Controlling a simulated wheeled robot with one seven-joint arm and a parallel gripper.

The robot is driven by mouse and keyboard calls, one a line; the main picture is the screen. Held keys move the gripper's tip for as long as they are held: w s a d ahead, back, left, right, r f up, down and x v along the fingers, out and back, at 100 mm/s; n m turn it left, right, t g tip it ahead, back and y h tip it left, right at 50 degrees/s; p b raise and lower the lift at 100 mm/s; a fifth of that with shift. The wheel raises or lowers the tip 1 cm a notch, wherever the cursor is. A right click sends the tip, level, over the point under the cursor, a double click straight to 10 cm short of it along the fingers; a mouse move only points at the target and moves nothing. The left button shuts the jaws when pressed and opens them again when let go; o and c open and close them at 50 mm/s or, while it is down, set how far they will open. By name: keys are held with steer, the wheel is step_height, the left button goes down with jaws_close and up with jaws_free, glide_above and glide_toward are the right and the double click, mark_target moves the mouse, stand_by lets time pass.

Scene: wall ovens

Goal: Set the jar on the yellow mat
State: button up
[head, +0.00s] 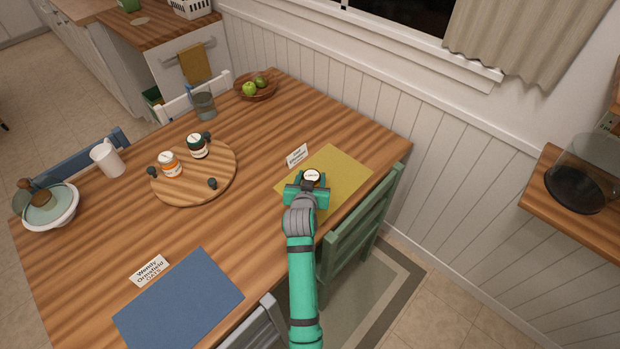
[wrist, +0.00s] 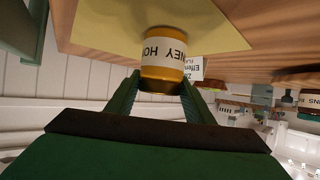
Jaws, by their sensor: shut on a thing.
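My gripper (head: 307,188) is shut on a jar (head: 312,176) over the yellow mat (head: 345,175) at the table's right end. In the wrist view the jar (wrist: 163,55) is amber with a white label reading "HONEY", between the two fingers (wrist: 160,95). The wrist picture is upside down, and the yellow mat (wrist: 105,25) lies right at the jar's base. The jar looks upright, on or just above the mat; I cannot tell if it touches. In the head view my gripper hides the jar's lower part.
A name card (head: 297,155) stands behind the mat. A round wooden board (head: 210,170) holds two other jars, orange (head: 170,164) and dark (head: 197,146). A blue mat (head: 180,305) lies front left. A green chair (head: 362,225) is close to the mat's right edge.

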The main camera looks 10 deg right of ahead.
steer(key=o, duration=1.3)
steer(key=shift+f, duration=0.1)
steer(key=shift+r, duration=0.2)
steer(key=v, duration=1.2)
steer(key=shift+d, duration=0.15)
